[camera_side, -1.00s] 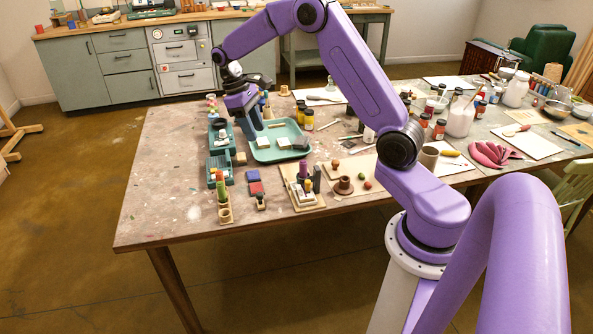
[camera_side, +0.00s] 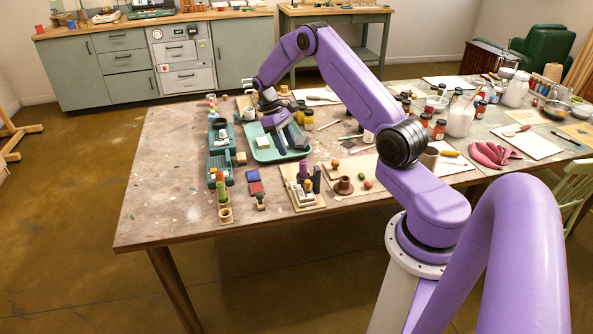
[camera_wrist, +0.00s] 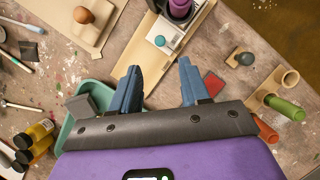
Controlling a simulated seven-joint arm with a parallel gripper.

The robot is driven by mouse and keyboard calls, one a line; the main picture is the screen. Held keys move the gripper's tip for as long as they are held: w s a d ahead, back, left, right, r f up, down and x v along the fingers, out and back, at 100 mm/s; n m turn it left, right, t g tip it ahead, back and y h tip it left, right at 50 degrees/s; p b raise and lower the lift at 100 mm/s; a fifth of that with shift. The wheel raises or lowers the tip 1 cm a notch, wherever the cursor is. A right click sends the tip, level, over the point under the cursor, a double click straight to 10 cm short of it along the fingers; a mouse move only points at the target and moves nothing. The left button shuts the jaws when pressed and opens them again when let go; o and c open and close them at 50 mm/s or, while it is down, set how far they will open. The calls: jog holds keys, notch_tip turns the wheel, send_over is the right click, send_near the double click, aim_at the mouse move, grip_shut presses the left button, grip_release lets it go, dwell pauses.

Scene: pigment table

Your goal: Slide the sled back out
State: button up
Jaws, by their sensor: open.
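My gripper (camera_side: 294,139) hangs over the right part of the green tray (camera_side: 254,151) in the side view. In the wrist view its two blue fingers (camera_wrist: 158,68) are spread apart with nothing held between them. Two dark teal fixtures stand left of the tray: a rear one (camera_side: 213,140) with a pale piece on it, and a front one (camera_side: 219,163). I cannot tell which part is the sled; it may belong to one of these fixtures. My gripper is apart from both. The wrist view does not show them.
A wooden rack (camera_side: 309,203) with upright pieces stands in front of the tray. Blue (camera_side: 253,175) and red (camera_side: 256,188) pads lie left of it. A holder with a green cylinder (camera_side: 221,194) stands farther left. The table's left front is clear.

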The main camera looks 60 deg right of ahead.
send_over(296, 181)
notch_tip(296, 181, down, 9)
jog(key=shift+s+a+f, duration=0.1)
jog(key=shift+s, duration=0.05)
grip_shut()
